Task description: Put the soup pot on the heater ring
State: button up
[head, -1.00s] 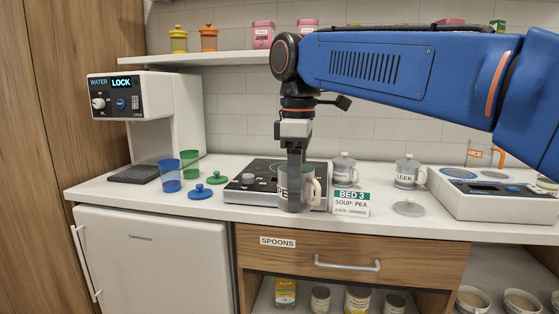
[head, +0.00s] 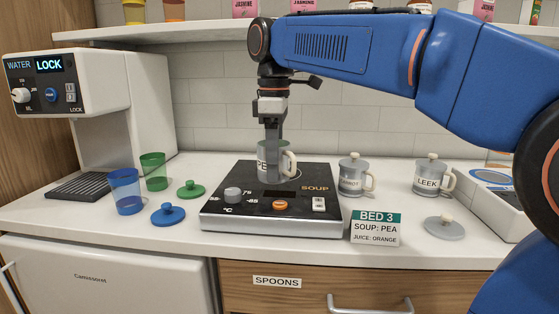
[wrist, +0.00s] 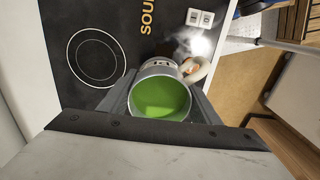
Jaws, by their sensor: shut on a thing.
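The soup pot (head: 275,166) is a grey mug-like pot with a cream handle and a label beginning "PE". In the wrist view the pot (wrist: 160,98) is open and holds green soup. My gripper (head: 272,138) is shut on it, with a finger on each side, and the pot looks upright. It is over the black heater plate (head: 225,178) marked "SOUP"; I cannot tell the gap beneath it. The heater ring (wrist: 96,56), a thin white double circle, is bare and left of the pot in the wrist view. The pot is beside the ring, not over it.
Two lidded pots, one marked LEEK (head: 428,180), stand right of the heater. A BED 3 card (head: 376,227) and a loose grey lid (head: 444,228) are in front. Blue (head: 126,192) and green (head: 153,172) cups with lids stand left, near the water dispenser (head: 95,85).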

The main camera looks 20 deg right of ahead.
jog(key=w+d, duration=0.1)
jog(key=w, duration=0.3)
jog(key=w+d, duration=0.2)
jog(key=w, duration=0.1)
jog(key=w+d, duration=0.2)
jog(key=w, duration=0.2)
jog(key=shift+w, duration=0.35)
jog(key=shift+f, duration=1.7)
jog(key=o, duration=1.3)
jog(key=shift+f, duration=0.15)
notch_tip(320, 180, up, 12)
